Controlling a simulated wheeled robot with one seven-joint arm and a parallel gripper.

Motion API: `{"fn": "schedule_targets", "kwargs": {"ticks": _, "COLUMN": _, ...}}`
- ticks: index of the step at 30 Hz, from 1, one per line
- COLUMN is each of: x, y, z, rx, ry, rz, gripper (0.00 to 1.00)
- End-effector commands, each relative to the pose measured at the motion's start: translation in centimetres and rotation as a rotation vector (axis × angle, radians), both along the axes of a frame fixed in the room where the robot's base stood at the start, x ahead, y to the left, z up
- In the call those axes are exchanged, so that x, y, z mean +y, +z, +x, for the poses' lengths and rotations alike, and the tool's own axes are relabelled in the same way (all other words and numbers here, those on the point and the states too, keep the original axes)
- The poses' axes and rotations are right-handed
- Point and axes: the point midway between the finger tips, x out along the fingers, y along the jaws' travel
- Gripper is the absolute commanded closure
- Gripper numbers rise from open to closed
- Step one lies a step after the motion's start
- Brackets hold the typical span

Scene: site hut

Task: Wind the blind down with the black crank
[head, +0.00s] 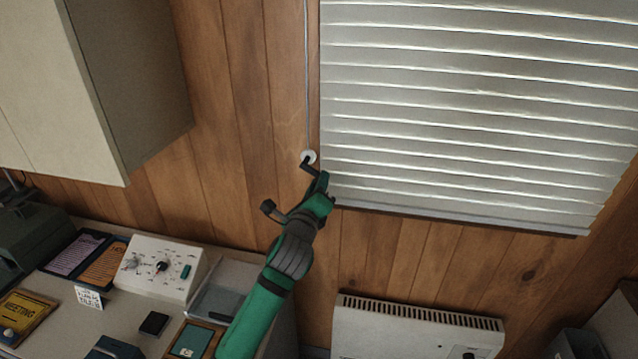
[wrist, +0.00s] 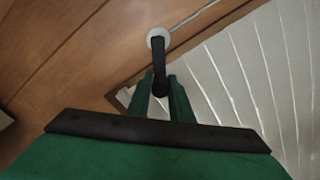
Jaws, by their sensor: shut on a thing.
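The black crank (head: 309,166) sticks out from a round white mount on the wood-panelled wall, just left of the blind. The crank also shows in the wrist view (wrist: 158,62), its arm running from the white mount down to the fingers. My gripper (wrist: 160,100) is shut on the crank's handle end, one green finger on each side of it. In the head view my gripper (head: 322,190) partly hides the handle. The white slatted blind (head: 480,110) hangs with its slats spread and its bottom rail (head: 460,217) low on the wall. A thin cord (head: 307,80) runs up from the mount.
A white heater (head: 415,325) stands under the blind. A wall cupboard (head: 130,80) hangs at upper left.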

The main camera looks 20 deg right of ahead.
Motion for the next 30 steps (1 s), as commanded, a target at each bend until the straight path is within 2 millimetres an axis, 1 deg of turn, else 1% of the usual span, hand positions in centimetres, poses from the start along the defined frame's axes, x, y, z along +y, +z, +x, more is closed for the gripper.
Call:
{"fn": "schedule_targets", "kwargs": {"ticks": 11, "x": 0.2, "y": 0.1, "z": 0.1, "rx": -0.006, "ry": 0.003, "rz": 0.003, "gripper": 1.0}}
{"fn": "schedule_targets", "kwargs": {"ticks": 12, "x": 0.2, "y": 0.1, "z": 0.1, "rx": -0.006, "ry": 0.003, "rz": 0.003, "gripper": 0.78}}
{"fn": "schedule_targets", "kwargs": {"ticks": 14, "x": 0.2, "y": 0.1, "z": 0.1, "rx": -0.006, "ry": 0.003, "rz": 0.003, "gripper": 0.64}}
{"fn": "schedule_targets", "kwargs": {"ticks": 25, "x": 0.2, "y": 0.0, "z": -0.2, "rx": -0.003, "ry": 0.001, "rz": 0.003, "gripper": 0.63}}
{"fn": "schedule_targets", "kwargs": {"ticks": 30, "x": 1.2, "y": 0.0, "z": -1.7, "rx": -0.002, "ry": 0.001, "rz": 0.001, "gripper": 0.63}}
